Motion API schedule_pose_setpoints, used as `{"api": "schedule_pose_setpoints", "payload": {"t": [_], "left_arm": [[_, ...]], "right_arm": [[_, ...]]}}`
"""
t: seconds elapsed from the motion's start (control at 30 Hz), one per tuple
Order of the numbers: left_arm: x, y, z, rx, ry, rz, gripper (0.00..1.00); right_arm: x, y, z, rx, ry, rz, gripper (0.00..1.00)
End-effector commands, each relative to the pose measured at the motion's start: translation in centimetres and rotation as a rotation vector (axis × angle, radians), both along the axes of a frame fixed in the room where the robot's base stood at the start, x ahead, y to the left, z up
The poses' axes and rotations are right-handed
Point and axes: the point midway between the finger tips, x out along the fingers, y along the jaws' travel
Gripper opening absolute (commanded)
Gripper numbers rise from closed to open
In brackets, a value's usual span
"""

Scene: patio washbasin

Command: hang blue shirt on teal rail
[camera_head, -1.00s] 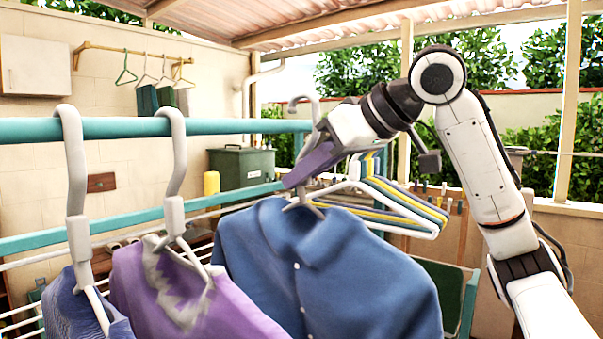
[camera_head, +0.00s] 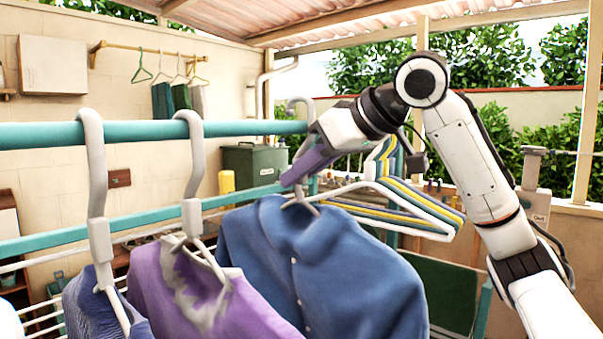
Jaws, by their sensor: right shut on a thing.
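The blue shirt (camera_head: 325,265) hangs on a hanger right of the purple shirt. My right gripper (camera_head: 291,180) is shut on the neck of this hanger, just above the collar. The hanger's grey hook (camera_head: 300,107) rises above the gripper, at the right end of the upper teal rail (camera_head: 150,131). I cannot tell whether the hook rests on the rail or is only beside it. The purple shirt (camera_head: 200,290) and a dark blue garment (camera_head: 95,305) hang from the upper teal rail by large grey hooks. My left gripper is not in view.
A lower teal rail (camera_head: 45,239) runs beneath the upper one. Several empty hangers (camera_head: 400,200) hang just right of my gripper. A dark green bin (camera_head: 248,165) and a yellow bottle (camera_head: 226,182) stand behind. The upper rail is bare between the purple shirt's hook and its right end.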

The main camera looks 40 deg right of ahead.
Motion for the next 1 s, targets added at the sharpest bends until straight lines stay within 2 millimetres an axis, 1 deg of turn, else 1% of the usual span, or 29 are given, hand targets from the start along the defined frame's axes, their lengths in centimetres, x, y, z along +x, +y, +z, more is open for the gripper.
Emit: {"api": "schedule_pose_setpoints", "payload": {"t": [0.17,0.43,0.63,0.97,1.0], "left_arm": [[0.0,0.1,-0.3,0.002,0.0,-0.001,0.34],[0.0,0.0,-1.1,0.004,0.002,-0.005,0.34],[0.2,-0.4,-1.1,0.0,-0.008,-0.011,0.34],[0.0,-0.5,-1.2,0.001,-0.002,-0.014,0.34],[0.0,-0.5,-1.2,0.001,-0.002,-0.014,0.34]], "right_arm": [[0.0,0.0,-0.3,0.0,-0.002,0.0,0.0],[-0.1,0.0,-1.5,0.001,-0.002,-0.001,0.0],[-0.2,0.0,-2.4,0.001,-0.002,-0.001,0.0],[-0.2,0.0,-2.4,0.001,-0.003,-0.001,0.0],[-0.2,0.0,-2.4,0.001,-0.003,-0.001,0.14]]}}
